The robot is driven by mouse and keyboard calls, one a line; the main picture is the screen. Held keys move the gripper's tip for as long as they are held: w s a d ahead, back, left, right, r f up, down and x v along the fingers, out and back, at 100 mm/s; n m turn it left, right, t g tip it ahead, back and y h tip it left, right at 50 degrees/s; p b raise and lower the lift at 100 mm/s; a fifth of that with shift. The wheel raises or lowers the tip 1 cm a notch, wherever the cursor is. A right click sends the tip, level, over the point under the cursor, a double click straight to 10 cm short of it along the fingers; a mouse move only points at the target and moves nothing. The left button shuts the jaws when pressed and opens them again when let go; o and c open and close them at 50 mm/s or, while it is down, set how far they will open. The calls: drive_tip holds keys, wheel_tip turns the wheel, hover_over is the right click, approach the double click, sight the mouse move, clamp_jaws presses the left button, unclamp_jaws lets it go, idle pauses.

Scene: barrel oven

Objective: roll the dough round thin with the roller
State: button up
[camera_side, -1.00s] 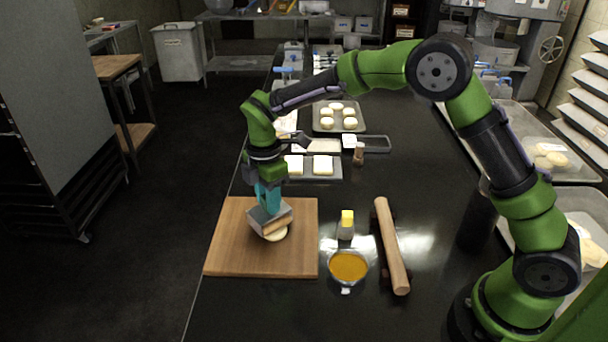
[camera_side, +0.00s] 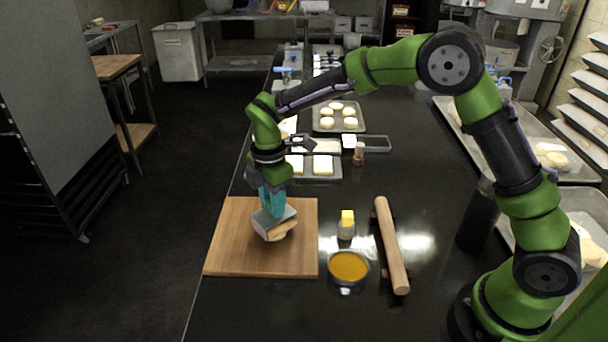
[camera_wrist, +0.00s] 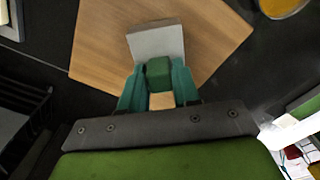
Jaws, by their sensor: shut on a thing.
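A separate wooden rolling pin (camera_side: 391,246) lies on the counter to the right.
A bowl of orange sauce (camera_side: 348,267) and a small yellow-topped container (camera_side: 346,222) stand between the board and the rolling pin. Trays with dough pieces (camera_side: 338,117) lie farther back. The board's left part and front are bare.

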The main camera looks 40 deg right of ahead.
drive_tip(key=shift+s+a+f, duration=0.1)
drive_tip(key=shift+s+f, duration=0.1)
drive_tip(key=shift+s, duration=0.7)
drive_tip(key=shift+w+r, duration=0.15)
drive_tip(key=shift+w, duration=1.9)
drive_tip(key=shift+s, duration=0.1)
drive_tip(key=shift+s+f, duration=0.2)
drive_tip(key=shift+s, duration=0.35)
drive_tip(key=shift+s+f, duration=0.15)
drive_tip(key=shift+s, duration=0.35)
drive_tip(key=shift+s, duration=0.1)
clamp_jaws()
drive_tip(key=shift+s+r, duration=0.15)
drive_tip(key=shift+s, duration=0.65)
drive_tip(key=shift+w+d+f, duration=0.1)
drive_tip(key=shift+w+f, duration=0.1)
drive_tip(key=shift+w, duration=0.85)
drive_tip(key=shift+w+d+f, duration=0.1)
drive_tip(key=shift+w+f, duration=0.05)
drive_tip(key=shift+w, duration=0.85)
drive_tip(key=shift+s, duration=0.1)
drive_tip(key=shift+s, duration=0.1)
